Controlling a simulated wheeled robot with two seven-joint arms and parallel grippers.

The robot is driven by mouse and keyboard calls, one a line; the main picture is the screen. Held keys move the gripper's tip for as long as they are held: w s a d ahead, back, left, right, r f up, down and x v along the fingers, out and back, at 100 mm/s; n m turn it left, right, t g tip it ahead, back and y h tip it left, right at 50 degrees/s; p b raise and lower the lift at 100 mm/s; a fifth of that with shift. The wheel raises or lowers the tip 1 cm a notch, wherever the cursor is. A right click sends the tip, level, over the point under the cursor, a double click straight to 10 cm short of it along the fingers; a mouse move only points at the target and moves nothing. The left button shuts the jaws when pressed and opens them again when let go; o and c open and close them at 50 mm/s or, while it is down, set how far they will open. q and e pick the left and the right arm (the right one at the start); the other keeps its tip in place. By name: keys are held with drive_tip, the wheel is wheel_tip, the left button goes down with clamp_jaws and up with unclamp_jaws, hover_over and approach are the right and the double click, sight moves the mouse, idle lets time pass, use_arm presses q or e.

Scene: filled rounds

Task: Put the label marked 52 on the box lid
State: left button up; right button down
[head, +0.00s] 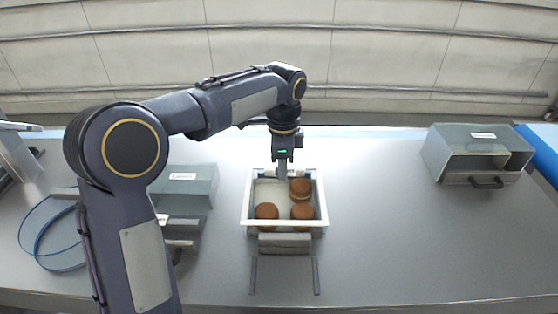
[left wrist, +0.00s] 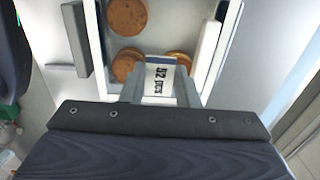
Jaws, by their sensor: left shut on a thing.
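My left gripper (head: 282,176) points down over the far part of an open white box (head: 246,212). It is shut on a small white label (left wrist: 158,80) printed "52 pcs", which shows between its fingers in the left wrist view. The box also shows there (left wrist: 228,30), below the label. Three brown rounds (head: 301,188) lie in the box. I cannot make out a separate box lid. My right gripper is not in view.
A grey block (head: 285,243) with two thin rails stands at the box's near side. A grey case (head: 478,152) with a handle stands at the right. Another grey case (head: 186,186) and a blue cable loop (head: 45,268) lie at the left.

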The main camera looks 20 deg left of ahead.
sight(282, 192)
use_arm(q)
drive_tip(key=shift+s+a+f+b, duration=0.1)
drive_tip(key=shift+f+b, duration=1.05)
drive_tip(key=shift+b, duration=0.05)
wheel_tip(282, 192, down, 2)
drive_tip(key=b, duration=0.3)
drive_tip(key=shift+f, duration=0.75)
drive_tip(key=shift+f, duration=0.3)
drive_tip(key=o, duration=1.2)
